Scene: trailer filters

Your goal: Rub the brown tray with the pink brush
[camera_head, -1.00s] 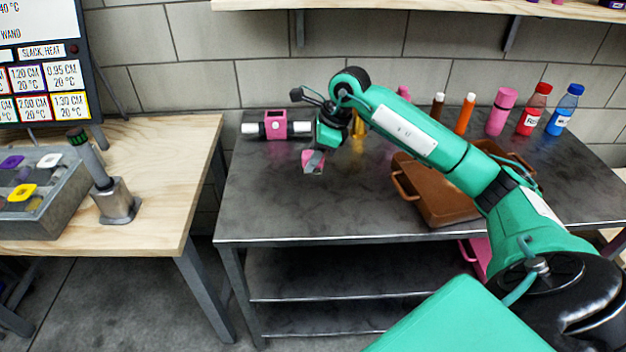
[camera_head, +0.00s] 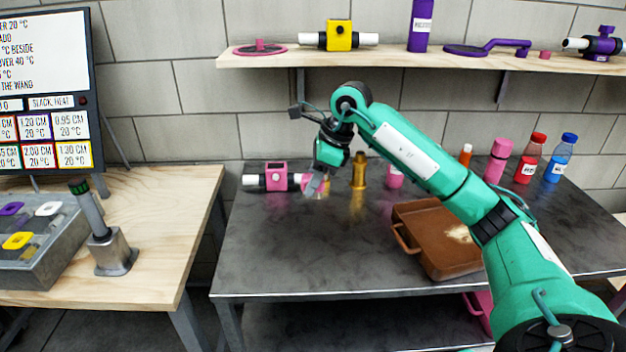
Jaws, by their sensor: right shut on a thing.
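The brown tray (camera_head: 420,226) lies on the dark metal table, right of centre. It has a handle on its left side, and a pale patch shows on its floor. My right arm crosses in front of its right part and hides some of it. My right gripper (camera_head: 317,184) is left of the tray, over the table's back left part, shut on a small pink thing that seems to be the pink brush (camera_head: 325,187). The fingers hide most of it, and its bristles cannot be made out. My left gripper is not in view.
A pink block with white ends (camera_head: 275,176) lies close left of my right gripper. A golden bottle-like thing (camera_head: 359,171) stands just right of it. Red (camera_head: 530,158) and blue (camera_head: 561,158) bottles stand at the back right. The table's front left is clear. A shelf (camera_head: 400,58) hangs above.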

